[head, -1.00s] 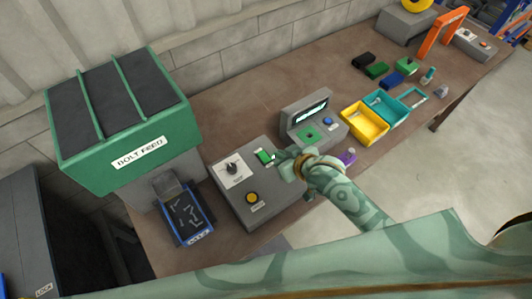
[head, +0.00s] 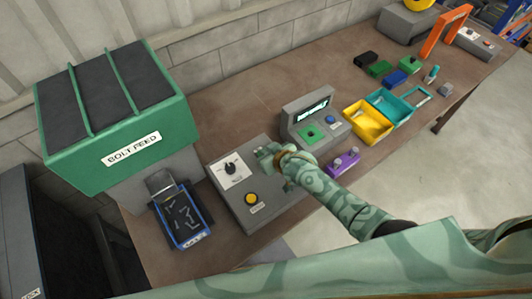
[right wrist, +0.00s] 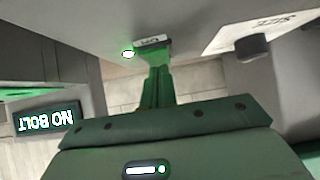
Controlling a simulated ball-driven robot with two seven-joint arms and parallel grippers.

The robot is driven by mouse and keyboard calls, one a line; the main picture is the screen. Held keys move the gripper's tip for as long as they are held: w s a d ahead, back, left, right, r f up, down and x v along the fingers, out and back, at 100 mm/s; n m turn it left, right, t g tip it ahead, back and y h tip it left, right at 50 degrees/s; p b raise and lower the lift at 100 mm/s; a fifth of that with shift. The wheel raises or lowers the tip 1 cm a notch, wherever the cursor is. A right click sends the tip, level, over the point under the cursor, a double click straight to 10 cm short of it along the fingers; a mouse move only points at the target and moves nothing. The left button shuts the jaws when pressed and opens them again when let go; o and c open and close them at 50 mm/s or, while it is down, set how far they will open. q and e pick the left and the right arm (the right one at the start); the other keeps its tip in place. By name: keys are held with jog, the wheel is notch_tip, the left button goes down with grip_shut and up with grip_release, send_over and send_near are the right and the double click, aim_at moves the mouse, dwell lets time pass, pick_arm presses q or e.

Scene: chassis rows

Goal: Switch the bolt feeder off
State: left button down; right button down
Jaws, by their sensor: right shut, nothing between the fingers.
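The bolt feeder is a green hopper (head: 115,165) labelled BOLT FEED, with a blue-edged tray of bolts (head: 180,218) below it. Beside it is a grey control box (head: 228,190) with a black knob (head: 230,168) and a yellow button (head: 251,199). My right gripper (head: 267,154) is shut and empty over the box's far right corner, hiding the green switch there. In the right wrist view its fingertips (right wrist: 155,75) are at or close to a small labelled switch part (right wrist: 152,41). A green lamp (right wrist: 128,53) is lit beside it. Contact is unclear. My left gripper is not in view.
A grey display unit (head: 305,120) stands just right of my right gripper; its screen (right wrist: 46,120) reads NO BOLT. A purple part (head: 343,161) lies near the front edge. Yellow (head: 368,137) and teal bins (head: 390,107) stand farther right. The bench behind the box is clear.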

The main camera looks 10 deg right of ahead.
jog(key=shift+f, duration=0.1)
jog(key=shift+f, duration=0.1)
dwell(0.3)
jog(key=shift+w, duration=0.15)
jog(key=shift+w+a+r, duration=0.2)
jog(key=shift+w+a, duration=0.15)
jog(key=shift+w, duration=0.35)
